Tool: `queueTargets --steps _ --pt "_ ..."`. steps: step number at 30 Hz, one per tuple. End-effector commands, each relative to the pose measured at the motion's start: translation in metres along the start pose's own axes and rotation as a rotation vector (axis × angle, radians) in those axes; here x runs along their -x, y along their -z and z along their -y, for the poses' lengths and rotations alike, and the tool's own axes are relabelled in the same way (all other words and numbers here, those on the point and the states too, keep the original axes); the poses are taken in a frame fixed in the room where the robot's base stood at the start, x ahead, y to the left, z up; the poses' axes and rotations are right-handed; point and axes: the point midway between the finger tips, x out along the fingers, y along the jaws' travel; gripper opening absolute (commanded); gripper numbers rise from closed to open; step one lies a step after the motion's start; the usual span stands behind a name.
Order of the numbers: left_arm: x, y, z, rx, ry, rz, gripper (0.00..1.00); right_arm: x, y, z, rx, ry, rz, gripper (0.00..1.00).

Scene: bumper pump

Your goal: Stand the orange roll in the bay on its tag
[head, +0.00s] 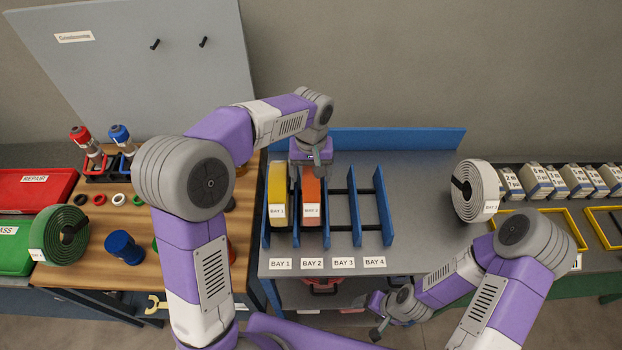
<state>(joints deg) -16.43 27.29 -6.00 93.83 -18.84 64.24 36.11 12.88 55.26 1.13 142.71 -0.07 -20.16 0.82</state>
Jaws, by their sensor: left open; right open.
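The orange roll (311,187) stands upright in the second slot of the blue rack, and the tag on its front reads BAY 2. The label (312,263) in front of that slot also reads BAY 2. A yellow roll (277,190), tagged BAY 1, stands in the slot to its left. My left gripper (311,164) is open at the far top end of the orange roll; whether it touches the roll is hidden. My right gripper (378,332) is open and empty, low in front of the grey bench.
The slots by the BAY 3 (343,262) and BAY 4 (374,261) labels are empty. A white roll (474,190) stands right of the rack. A green roll (59,236) stands on the left. A wooden table (95,275) holds several small parts. Small boxes (535,181) line the right.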

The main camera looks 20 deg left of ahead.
Motion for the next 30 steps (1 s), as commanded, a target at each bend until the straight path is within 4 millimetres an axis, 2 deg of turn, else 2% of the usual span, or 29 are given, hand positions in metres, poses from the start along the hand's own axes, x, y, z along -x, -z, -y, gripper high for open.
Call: queueTargets --steps 1,6,12,30 --pt "0.014 0.001 -0.001 -0.001 -0.003 -0.004 0.77 0.002 0.0 0.001 0.0 0.0 0.0 0.77" --pt "0.049 0.0 -0.001 -0.001 -0.002 -0.003 0.77 0.006 0.0 0.002 0.0 0.0 0.0 0.77" --pt "0.073 0.0 0.0 -0.001 -0.001 -0.001 0.77 0.009 0.0 0.003 0.0 0.0 0.0 0.77" --pt "0.078 0.0 0.0 -0.001 0.0 0.0 0.77 0.009 0.0 0.003 0.0 0.0 0.0 0.77"
